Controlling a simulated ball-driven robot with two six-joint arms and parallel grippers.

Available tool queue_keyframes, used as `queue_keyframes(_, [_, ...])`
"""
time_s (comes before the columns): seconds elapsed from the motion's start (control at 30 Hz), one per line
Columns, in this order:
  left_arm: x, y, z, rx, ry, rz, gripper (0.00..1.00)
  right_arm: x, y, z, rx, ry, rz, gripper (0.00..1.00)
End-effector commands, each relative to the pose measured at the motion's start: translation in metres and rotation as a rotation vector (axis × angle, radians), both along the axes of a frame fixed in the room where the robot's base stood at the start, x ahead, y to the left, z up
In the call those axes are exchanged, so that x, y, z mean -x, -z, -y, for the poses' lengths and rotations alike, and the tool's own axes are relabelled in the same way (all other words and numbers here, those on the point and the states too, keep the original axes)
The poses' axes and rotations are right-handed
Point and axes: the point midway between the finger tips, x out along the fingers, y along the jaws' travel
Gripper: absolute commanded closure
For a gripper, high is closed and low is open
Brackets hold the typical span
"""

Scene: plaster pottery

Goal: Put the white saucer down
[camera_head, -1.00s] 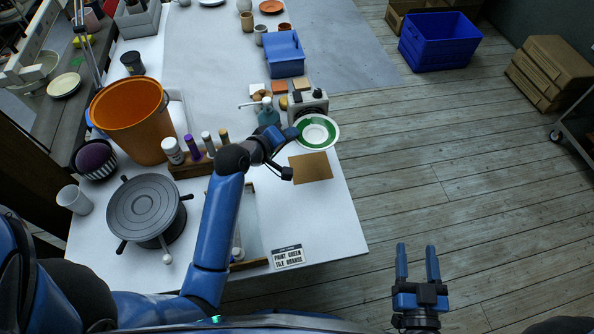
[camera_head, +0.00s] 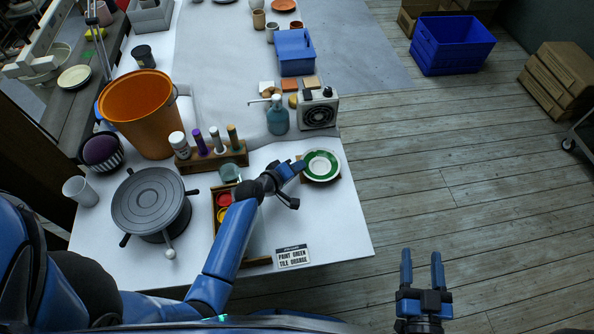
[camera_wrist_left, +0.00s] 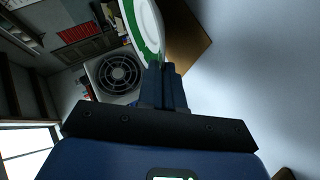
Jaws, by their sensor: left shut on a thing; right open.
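The white saucer (camera_head: 333,155) has a green ring painted on it and a white middle. My left gripper (camera_head: 303,166) is shut on its near-left rim. In the head view the saucer covers most of the brown square mat (camera_head: 337,179), whose edges show around it. In the left wrist view the saucer (camera_wrist_left: 148,22) stands up from the closed fingers (camera_wrist_left: 162,85), with the mat (camera_wrist_left: 188,45) beside it. I cannot tell whether the saucer touches the mat. My right gripper (camera_head: 422,270) is open and empty over the floor.
A grey fan heater (camera_head: 318,110) and a teal spray bottle (camera_head: 277,115) stand behind the saucer. A wooden rack of bottles (camera_head: 212,158) and a dark turntable (camera_head: 150,203) are to the left. A sign card (camera_head: 293,256) lies near the front edge. The table right of the saucer is narrow.

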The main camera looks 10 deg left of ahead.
Motion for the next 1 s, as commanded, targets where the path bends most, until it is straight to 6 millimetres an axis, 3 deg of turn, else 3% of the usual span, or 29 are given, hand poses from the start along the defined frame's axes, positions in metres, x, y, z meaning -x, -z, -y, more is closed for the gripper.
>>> queue_keyframes(0.13, [-0.001, 0.016, 0.000, 0.001, -0.001, 0.000, 1.00, 0.000, 0.004, 0.000, 0.000, 0.000, 0.000, 0.45])
queue_keyframes(0.57, [0.000, 0.022, 0.000, 0.001, -0.001, 0.001, 1.00, 0.000, 0.008, 0.000, 0.000, 0.000, 0.000, 0.45])
queue_keyframes(0.67, [0.000, 0.021, 0.000, 0.000, 0.000, 0.000, 0.84, 0.000, 0.007, 0.000, 0.000, 0.000, 0.000, 0.45])
queue_keyframes(1.0, [0.000, 0.020, 0.000, 0.000, 0.000, 0.000, 0.84, 0.000, 0.005, 0.000, 0.000, 0.000, 0.000, 0.45])
